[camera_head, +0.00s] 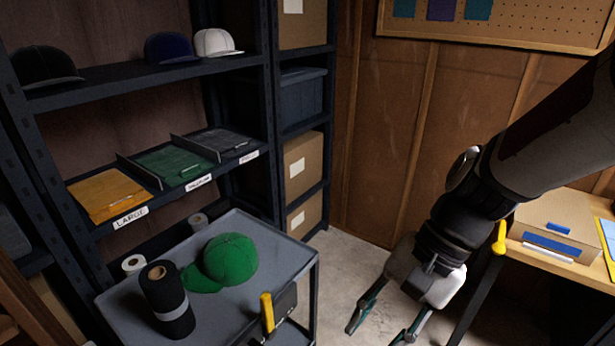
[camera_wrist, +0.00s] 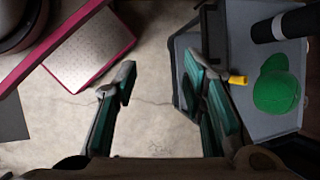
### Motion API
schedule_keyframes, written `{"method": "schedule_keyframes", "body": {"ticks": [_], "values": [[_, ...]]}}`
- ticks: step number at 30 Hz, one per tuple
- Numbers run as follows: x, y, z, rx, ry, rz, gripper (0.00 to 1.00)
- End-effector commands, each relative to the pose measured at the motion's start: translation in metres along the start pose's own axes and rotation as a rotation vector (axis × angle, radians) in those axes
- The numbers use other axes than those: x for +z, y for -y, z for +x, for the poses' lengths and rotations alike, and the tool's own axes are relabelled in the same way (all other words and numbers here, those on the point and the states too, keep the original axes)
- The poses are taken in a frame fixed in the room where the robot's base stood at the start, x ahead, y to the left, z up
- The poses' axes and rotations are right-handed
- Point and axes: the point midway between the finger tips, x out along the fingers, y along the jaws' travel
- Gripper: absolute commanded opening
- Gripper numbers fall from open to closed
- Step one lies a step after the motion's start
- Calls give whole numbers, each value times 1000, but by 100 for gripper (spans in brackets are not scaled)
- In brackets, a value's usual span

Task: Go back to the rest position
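My gripper (camera_head: 382,332) hangs at the lower right in the head view, over the bare floor between the grey cart and the wooden table. In the wrist view my gripper (camera_wrist: 160,88) shows its two green-padded fingers wide apart with only floor between them. It is open and empty. A green cap (camera_head: 230,258) rests on the grey cart (camera_head: 285,238), to the left of my gripper. The cap also shows in the wrist view (camera_wrist: 277,88) at the right, apart from the fingers.
A dark roll (camera_head: 166,300) and a yellow-handled tool (camera_head: 267,311) are on the cart. A shelf rack (camera_head: 150,77) holds caps and folded shirts (camera_head: 110,193). The wooden table (camera_head: 560,262) stands at the right with a box (camera_head: 556,222). Floor (camera_head: 350,262) is clear between.

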Motion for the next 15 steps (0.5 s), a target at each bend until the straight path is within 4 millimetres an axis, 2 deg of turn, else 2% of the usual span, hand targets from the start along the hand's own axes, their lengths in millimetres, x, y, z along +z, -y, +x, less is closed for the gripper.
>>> {"method": "schedule_keyframes", "body": {"ticks": [6,15], "values": [[10,-22,-45,65,-245,-286,38],[22,-55,-103,184,-564,-606,38]]}}
